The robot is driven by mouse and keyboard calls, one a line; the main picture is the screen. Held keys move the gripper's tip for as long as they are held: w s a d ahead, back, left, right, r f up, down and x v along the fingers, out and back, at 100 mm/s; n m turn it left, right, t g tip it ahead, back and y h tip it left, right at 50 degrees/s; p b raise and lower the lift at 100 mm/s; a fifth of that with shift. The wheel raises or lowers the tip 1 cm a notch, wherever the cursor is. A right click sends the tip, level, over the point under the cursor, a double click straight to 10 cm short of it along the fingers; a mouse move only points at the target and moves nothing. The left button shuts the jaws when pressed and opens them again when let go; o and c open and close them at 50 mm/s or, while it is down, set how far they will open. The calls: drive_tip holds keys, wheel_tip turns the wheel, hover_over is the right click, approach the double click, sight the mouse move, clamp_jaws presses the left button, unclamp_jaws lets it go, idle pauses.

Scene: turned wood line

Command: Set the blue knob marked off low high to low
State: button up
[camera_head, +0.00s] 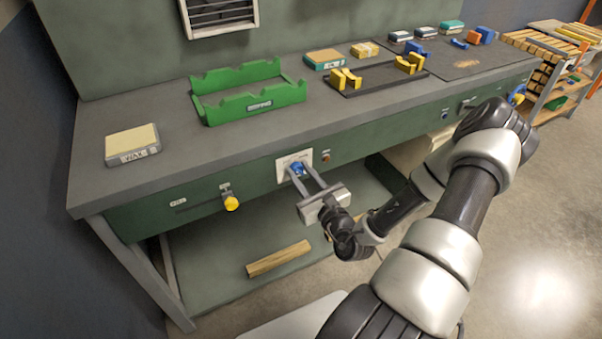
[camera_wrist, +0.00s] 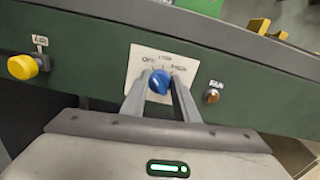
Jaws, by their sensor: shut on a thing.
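The blue knob (camera_wrist: 159,82) sits on a white plate (camera_wrist: 140,66) on the green front panel of the bench. In the wrist view the plate has OFF at the left, a mark at the top and HIGH at the right; the top word is too small to read surely. My gripper (camera_wrist: 160,90) is shut on the knob, one finger on each side of it. The knob's pointer cannot be made out clearly. In the head view my gripper (camera_head: 297,170) reaches the blue knob (camera_head: 298,167) from the front, and the fingers partly hide it.
A yellow knob (camera_head: 231,203) sticks out of the panel to the left. A small FAN button (camera_wrist: 212,97) is just right of the plate. On the bench top are a green rack (camera_head: 250,107) and a WAX block (camera_head: 132,145). A wood piece (camera_head: 279,259) lies on the lower shelf.

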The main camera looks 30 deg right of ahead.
drive_tip(key=shift+r, duration=0.1)
drive_tip(key=m+p, duration=0.3)
drive_tip(key=p, duration=0.1)
drive_tip(key=shift+r+m, duration=0.1)
drive_tip(key=shift+m, duration=0.2)
drive_tip(key=m+p, duration=0.3)
drive_tip(key=m, duration=0.1)
drive_tip(key=shift+d+f+m+p, duration=0.1)
drive_tip(key=shift+f+m+p, duration=0.1)
drive_tip(key=shift+m+p, duration=0.2)
drive_tip(key=shift+f+m, duration=0.1)
drive_tip(key=shift+m, duration=0.2)
drive_tip(key=o, duration=1.1)
drive_tip(key=shift+c, duration=0.2)
